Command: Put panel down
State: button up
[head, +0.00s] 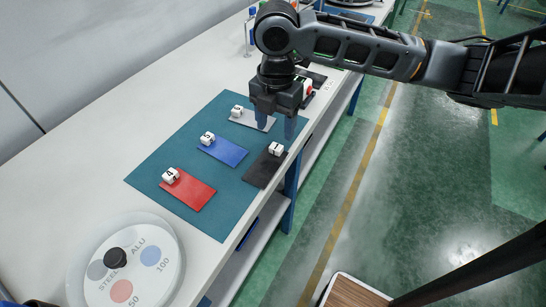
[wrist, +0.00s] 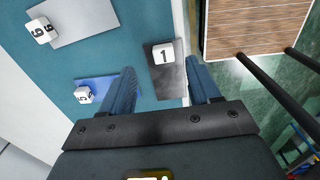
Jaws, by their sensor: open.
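Four coloured panels lie flat on a teal mat: red (head: 192,190), blue (head: 226,152), light grey (head: 262,121) and black (head: 261,172). Each has a white numbered cube at one end. My gripper (head: 277,126) is open and empty, pointing down above the mat near the grey and black panels. In the wrist view my gripper (wrist: 160,68) has the black panel (wrist: 168,80) and its cube marked 1 (wrist: 163,54) showing between its fingers. The blue panel (wrist: 98,82) and grey panel (wrist: 82,18) show to the left. My left finger partly hides the blue panel.
A round white dial plate (head: 150,285) with a black knob and coloured discs stands at the near left of the white table (head: 60,165). The black panel lies by the table's right edge. Green floor lies beyond. A wood-topped surface (head: 352,293) is at the bottom.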

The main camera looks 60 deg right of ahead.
aim_at(276, 146)
jog(key=f, duration=0.5)
jog(key=shift+s+a+f, duration=0.15)
jog(key=shift+s+f, duration=0.1)
jog(key=shift+f, duration=0.1)
jog(key=shift+c, duration=0.3)
grip_shut()
jog(key=shift+r, duration=0.1)
